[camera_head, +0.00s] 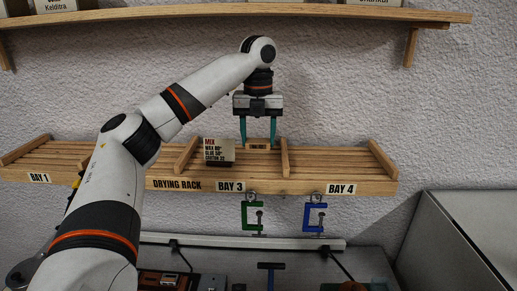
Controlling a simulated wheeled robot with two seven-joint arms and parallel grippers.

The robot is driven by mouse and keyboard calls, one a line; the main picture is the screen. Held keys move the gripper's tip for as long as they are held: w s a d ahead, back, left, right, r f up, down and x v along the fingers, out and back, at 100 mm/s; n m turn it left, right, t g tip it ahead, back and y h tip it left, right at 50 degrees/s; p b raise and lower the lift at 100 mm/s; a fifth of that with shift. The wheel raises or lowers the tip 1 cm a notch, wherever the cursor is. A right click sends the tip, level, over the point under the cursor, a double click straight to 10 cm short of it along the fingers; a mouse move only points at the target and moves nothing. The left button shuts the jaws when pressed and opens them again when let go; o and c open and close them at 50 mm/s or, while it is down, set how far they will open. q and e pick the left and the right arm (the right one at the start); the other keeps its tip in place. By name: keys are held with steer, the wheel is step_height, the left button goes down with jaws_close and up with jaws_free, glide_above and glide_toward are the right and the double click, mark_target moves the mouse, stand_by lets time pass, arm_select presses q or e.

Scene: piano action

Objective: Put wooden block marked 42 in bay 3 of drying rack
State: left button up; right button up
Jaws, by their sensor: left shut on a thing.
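The drying rack (330,185) is a slatted wooden shelf on the wall. Its bay 3, above the BAY 3 label (230,186), lies between two wooden dividers. My left gripper (258,142) points straight down over the right part of bay 3. Its teal fingers are shut on a small wooden block (258,147). The block is at the slats toward the back of the bay; I cannot tell whether it touches them. Its number is too small to read. My right gripper is out of view.
A divider (285,158) is close to the right of the gripper. Bay 4 looks empty.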

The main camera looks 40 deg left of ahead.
mark_target(260, 162)
arm_select(q)
steer(key=w+a+f, duration=0.1)
steer(key=w, duration=0.1)
steer(key=w+a+f, duration=0.1)
steer(key=shift+w+a+f, duration=0.15)
steer(key=shift+w+a, duration=0.25)
steer(key=shift+s+d+f, duration=0.1)
steer(key=shift+f, duration=1.75)
steer(key=shift+w+a+f+p, duration=0.25)
steer(key=shift+f+p, duration=0.05)
steer(key=shift+f, duration=0.15)
steer(key=shift+f, duration=0.1)
steer(key=o, duration=0.9)
steer(key=shift+o, duration=0.2)
step_height(260, 162, up, 8)
